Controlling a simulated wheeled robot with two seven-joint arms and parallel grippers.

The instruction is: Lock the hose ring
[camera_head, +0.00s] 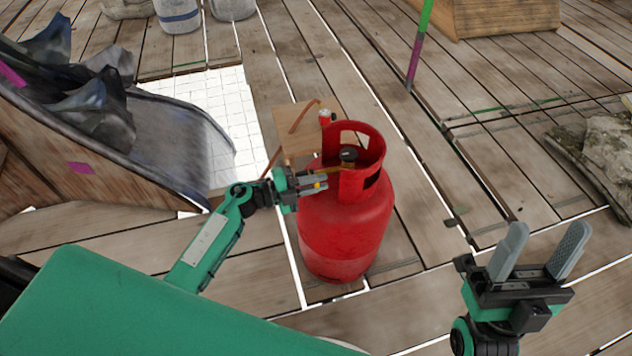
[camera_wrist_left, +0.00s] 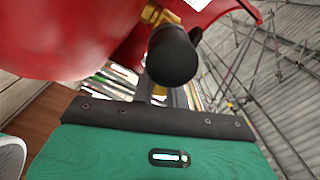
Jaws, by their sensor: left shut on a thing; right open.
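A red gas cylinder (camera_head: 345,222) stands upright on the planks, with a red collar around its top. A valve with a dark knob (camera_head: 348,156) sits inside the collar; the black knob (camera_wrist_left: 172,55) and a brass fitting (camera_wrist_left: 155,15) show close up in the left wrist view. My left gripper (camera_head: 318,183) is at the collar's left side, shut on a small brass-yellow part (camera_head: 332,171) beside the valve. The fingers mostly hide that part, and I cannot tell whether it is the hose ring. My right gripper (camera_head: 540,255) is open and empty, right of the cylinder.
A wooden box (camera_head: 298,118) with an orange-brown hose (camera_head: 304,114) stands behind the cylinder. A dark-lined wooden chute (camera_head: 170,130) is at the left. A green and purple pole (camera_head: 418,50) rises behind. Rocks (camera_head: 598,150) lie at the right edge. Planks between cylinder and rocks are mostly clear.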

